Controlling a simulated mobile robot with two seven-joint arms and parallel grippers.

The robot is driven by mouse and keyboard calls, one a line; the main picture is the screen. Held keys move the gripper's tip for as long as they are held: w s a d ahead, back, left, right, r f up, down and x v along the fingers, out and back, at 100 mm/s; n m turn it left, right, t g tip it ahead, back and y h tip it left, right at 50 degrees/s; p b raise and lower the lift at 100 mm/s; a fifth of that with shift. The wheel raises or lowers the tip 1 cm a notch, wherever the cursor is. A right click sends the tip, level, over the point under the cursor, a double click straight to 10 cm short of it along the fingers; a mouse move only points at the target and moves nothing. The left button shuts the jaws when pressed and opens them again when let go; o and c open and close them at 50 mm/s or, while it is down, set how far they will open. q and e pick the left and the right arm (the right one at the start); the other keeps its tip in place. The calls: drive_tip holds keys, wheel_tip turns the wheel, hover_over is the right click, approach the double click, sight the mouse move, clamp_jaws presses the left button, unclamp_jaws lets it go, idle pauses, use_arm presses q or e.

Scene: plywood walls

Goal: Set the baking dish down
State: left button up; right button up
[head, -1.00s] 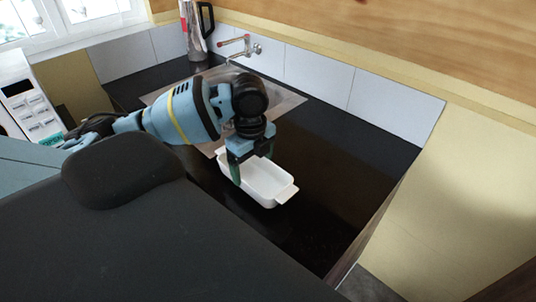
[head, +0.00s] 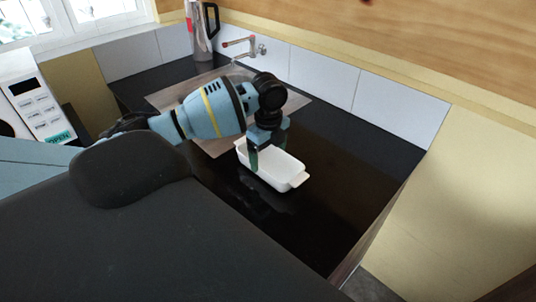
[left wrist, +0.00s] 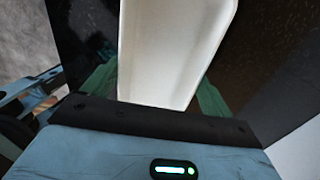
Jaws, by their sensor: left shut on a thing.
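The white rectangular baking dish (head: 283,170) is over the dark countertop, in front of the sink. In the left wrist view the dish (left wrist: 172,45) runs away between the two green fingers (left wrist: 157,80). The dish looks roughly level. A faint reflection shows below it on the counter, and I cannot tell for certain whether its base touches. My right gripper is not in view.
The glossy black countertop (head: 345,180) is clear to the right of the dish, up to its right edge. A metal sink (head: 200,88) with a wall tap (head: 240,45) lies behind. A kettle (head: 200,30) stands at the back and a microwave (head: 35,105) at the left.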

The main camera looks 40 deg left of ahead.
sight(269, 168)
use_arm(q)
drive_tip(key=shift+f, duration=0.45)
drive_tip(key=shift+f, duration=0.1)
drive_tip(key=o, duration=1.1)
drive_tip(key=shift+f, duration=0.1)
drive_tip(key=shift+o, duration=0.2)
wheel_tip(269, 168, up, 12)
